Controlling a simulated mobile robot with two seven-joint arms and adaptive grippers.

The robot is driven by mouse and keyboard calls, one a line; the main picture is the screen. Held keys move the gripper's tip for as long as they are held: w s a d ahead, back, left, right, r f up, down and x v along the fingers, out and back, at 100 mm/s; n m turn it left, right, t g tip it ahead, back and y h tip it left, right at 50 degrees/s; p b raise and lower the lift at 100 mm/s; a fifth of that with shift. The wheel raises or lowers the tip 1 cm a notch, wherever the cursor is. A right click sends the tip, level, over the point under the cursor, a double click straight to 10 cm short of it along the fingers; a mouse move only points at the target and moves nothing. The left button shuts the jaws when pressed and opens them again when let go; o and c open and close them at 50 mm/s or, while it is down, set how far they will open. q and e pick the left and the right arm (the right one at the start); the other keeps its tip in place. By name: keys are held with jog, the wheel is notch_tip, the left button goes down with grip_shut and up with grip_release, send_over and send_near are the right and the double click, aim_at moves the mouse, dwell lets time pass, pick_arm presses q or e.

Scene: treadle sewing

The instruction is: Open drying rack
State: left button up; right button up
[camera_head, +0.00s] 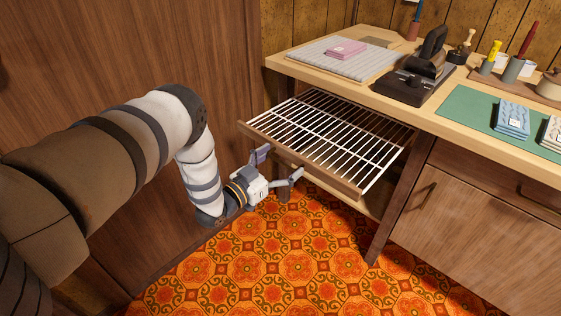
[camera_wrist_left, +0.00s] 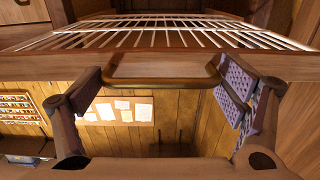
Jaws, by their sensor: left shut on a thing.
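The drying rack (camera_head: 330,130) is a set of white bars behind a brown wooden front board (camera_head: 300,160). It stands pulled out from under the worktop, with its bars lying level. My left gripper (camera_head: 280,163) is at the front board, low and on its outer side. In the left wrist view the rack's bars (camera_wrist_left: 165,40) run across the top, with a bronze bar handle (camera_wrist_left: 165,80) below them. The fingers of my left gripper (camera_wrist_left: 165,92) stand at the two ends of the handle, shut on it. My right gripper is not in view.
The worktop (camera_head: 400,97) above holds a grey ribbed pad (camera_head: 340,62) with a pink cloth (camera_head: 346,49), a black press (camera_head: 420,75) and a green mat (camera_head: 478,112). A table leg (camera_head: 390,218) and a cabinet (camera_head: 470,230) stand to the right. The patterned floor (camera_head: 290,260) in front is clear.

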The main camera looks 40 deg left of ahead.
pick_arm(q)
jog(key=shift+s+a+r, duration=0.2)
jog(key=shift+a+r, duration=0.05)
jog(key=shift+a, duration=0.1)
jog(key=o, duration=1.4)
jog(key=shift+o, duration=0.2)
jog(key=shift+s+f, duration=0.1)
jog(key=s, duration=1.1)
jog(key=shift+s+a, duration=0.4)
